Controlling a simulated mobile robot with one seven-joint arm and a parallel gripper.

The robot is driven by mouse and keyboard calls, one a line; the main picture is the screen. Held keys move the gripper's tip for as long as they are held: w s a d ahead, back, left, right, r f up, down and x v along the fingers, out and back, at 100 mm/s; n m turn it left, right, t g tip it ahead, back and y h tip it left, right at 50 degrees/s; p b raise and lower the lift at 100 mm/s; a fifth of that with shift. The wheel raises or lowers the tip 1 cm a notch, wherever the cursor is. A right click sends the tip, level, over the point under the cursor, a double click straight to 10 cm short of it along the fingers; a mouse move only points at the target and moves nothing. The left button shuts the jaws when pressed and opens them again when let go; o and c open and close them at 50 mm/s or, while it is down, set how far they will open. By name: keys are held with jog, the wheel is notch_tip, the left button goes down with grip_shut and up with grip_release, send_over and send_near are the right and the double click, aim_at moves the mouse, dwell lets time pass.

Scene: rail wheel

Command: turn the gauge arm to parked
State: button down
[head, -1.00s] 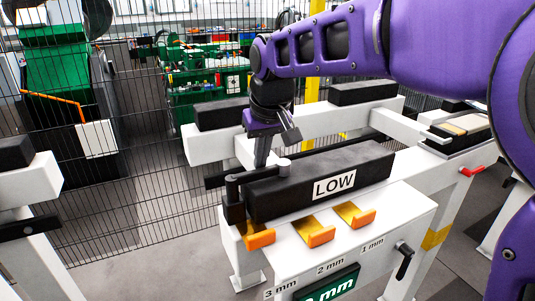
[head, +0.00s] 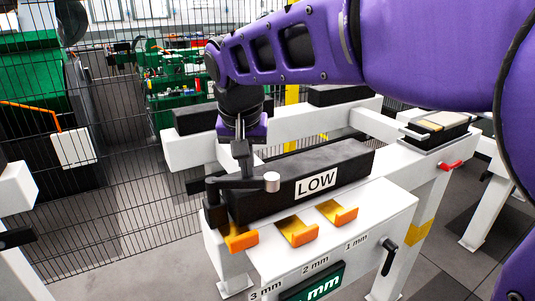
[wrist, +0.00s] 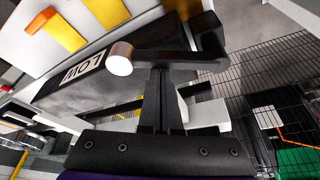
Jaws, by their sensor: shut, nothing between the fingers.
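The gauge arm (head: 240,184) is a dark bar with a round pale end, on a black post at the left end of the black LOW block (head: 350,167). It lies over the block, pointing right along it. In the wrist view the gauge arm (wrist: 160,55) crosses just beyond my fingers, with its pale end at the left. My gripper (head: 246,176) is shut and empty, pointing down, with its fingertips at the gauge arm's back side between post and pale end. The gripper (wrist: 158,72) appears against the bar in the wrist view; contact is hard to confirm.
Several orange-ended yellow tabs (head: 297,233) stick out from the white bench (head: 390,210), above the 3, 2 and 1 mm labels. A black handle (head: 388,256) and a red handle (head: 450,166) project from the frame. A mesh fence (head: 110,190) stands behind.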

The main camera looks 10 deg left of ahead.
aim_at(238, 182)
jog(key=s+m, duration=0.1)
jog(key=m, duration=0.1)
jog(key=s+m+h, duration=0.1)
jog(key=s+m, duration=0.1)
jog(key=shift+d+m+h+b, duration=0.1)
jog(key=shift+m+h+b, duration=0.2)
jog(key=shift+b, duration=0.05)
jog(key=m, duration=0.1)
jog(key=s+m, duration=0.1)
jog(key=s+m+h, duration=0.1)
jog(key=shift+a+m+g, duration=0.25)
jog(key=shift+m+g, duration=0.05)
jog(key=shift+s+a+m, duration=0.1)
jog(key=shift+s+m, duration=0.15)
jog(key=shift+m, duration=0.05)
jog(key=shift+s+a, duration=0.4)
jog(key=shift+s, duration=0.35)
